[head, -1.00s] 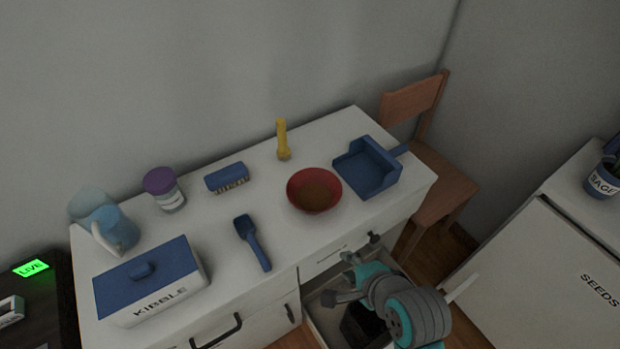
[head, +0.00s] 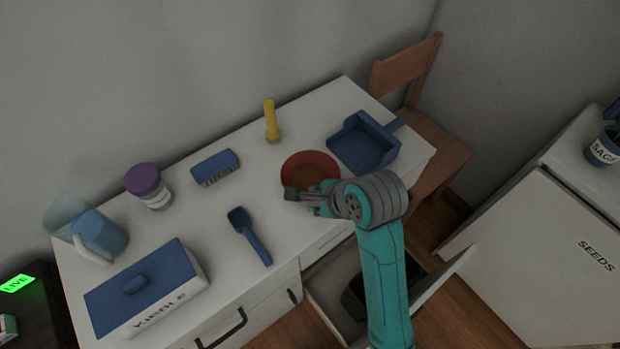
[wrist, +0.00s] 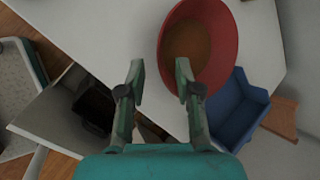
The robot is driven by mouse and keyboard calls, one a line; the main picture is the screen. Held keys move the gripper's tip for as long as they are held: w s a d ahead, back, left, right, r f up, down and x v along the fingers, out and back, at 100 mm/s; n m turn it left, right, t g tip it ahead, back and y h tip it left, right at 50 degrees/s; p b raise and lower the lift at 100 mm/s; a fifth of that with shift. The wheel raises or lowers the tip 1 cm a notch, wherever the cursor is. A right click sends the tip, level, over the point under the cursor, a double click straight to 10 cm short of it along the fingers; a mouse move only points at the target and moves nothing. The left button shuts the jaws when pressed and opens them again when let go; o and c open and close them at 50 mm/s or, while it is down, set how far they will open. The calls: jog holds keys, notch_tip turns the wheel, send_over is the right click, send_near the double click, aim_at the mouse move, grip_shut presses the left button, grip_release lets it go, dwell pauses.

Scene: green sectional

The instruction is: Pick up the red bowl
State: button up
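The red bowl (head: 312,165) sits upright on the white counter, with something brown inside it. In the head view my arm hides its front lower part. My gripper (head: 308,200) is over the near edge of the bowl. In the wrist view the bowl (wrist: 199,45) lies ahead, beyond the right finger. I cannot tell whether a fingertip touches the bowl.
A blue dustpan (head: 362,142) lies close right of the bowl. A yellow flashlight (head: 271,122), a blue brush (head: 214,166), a blue scoop (head: 248,236), a purple-lidded jar (head: 148,186), a pitcher (head: 98,234) and a kibble box (head: 148,285) share the counter. An open drawer (head: 330,305) juts out below.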

jog(key=shift+x, duration=2.7)
jog(key=shift+d, duration=0.1)
grip_shut()
